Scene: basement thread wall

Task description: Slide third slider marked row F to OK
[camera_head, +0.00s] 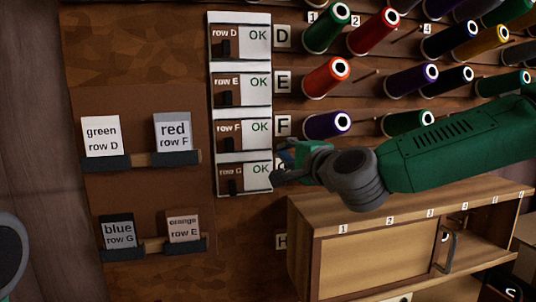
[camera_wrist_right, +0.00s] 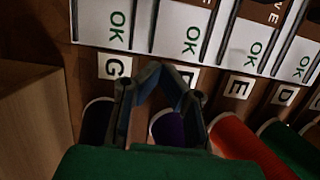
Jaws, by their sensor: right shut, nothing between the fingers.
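The row F slider (camera_head: 222,143) is the third panel from the top in a white column of sliders. Its dark knob sits at the left, under the "row F" label, apart from the green "OK" (camera_head: 260,127) at the right. My right gripper (camera_head: 281,168) is shut and empty, just right of the column near the row F and row G panels. In the right wrist view its fingers (camera_wrist_right: 160,72) converge below the "OK" marks and partly cover the F label. My left gripper is not in view.
Sliders for row D (camera_head: 226,48), row E (camera_head: 225,98) and row G (camera_head: 232,186) also have knobs at the left. Thread spools (camera_head: 326,78) stick out at the right. A wooden cabinet (camera_head: 370,262) stands below my right arm.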

